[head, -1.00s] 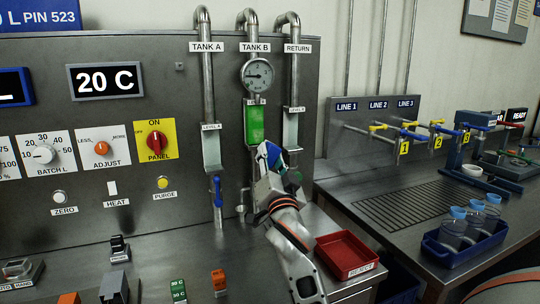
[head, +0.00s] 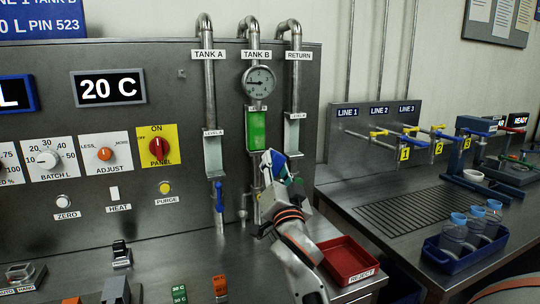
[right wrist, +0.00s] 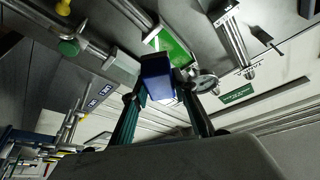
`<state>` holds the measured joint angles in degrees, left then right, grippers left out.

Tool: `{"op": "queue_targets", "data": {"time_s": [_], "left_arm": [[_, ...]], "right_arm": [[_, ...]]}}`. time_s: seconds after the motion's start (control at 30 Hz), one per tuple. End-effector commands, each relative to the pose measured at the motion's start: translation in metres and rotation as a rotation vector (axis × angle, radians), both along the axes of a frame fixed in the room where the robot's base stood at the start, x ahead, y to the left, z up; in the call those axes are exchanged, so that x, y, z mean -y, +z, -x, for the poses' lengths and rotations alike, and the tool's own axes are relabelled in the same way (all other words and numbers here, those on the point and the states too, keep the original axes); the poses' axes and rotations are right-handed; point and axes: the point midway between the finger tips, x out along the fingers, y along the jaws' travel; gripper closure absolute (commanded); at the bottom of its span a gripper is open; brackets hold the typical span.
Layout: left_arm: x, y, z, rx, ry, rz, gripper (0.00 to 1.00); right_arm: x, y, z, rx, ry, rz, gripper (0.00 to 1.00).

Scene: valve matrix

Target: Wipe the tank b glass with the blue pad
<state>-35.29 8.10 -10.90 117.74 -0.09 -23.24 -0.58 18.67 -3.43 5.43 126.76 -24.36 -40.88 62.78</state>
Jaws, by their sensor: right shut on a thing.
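The tank B glass (head: 257,131) is a green upright panel under the round gauge on the grey wall. It also shows in the right wrist view (right wrist: 174,48) as a bright green panel just beyond the pad. My right gripper (head: 276,168) is shut on the blue pad (head: 273,158), which also shows between the fingers in the right wrist view (right wrist: 157,76). In the head view the pad is just below and right of the glass's lower end. It looks apart from the glass, though the depth gap is hard to judge. My left gripper is not in view.
The return pipe (head: 295,75) runs down right of the glass, and the tank A pipe (head: 208,85) left of it. The pressure gauge (head: 259,80) sits above the glass. A red reject tray (head: 348,258) stands on the counter at lower right.

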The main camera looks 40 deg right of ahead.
Motion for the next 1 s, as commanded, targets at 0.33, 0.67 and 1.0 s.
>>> {"op": "queue_targets", "data": {"time_s": [0.33, 0.67, 1.0], "left_arm": [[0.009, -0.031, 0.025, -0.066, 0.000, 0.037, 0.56], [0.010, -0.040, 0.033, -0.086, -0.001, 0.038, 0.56], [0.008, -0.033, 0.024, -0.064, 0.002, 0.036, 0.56]], "right_arm": [[0.000, 0.000, 0.000, 0.000, 0.000, 0.000, 0.91], [0.008, 0.000, -0.034, 0.000, 0.000, -0.001, 0.91], [0.014, 0.001, -0.063, 0.000, -0.001, 0.000, 0.91]]}}
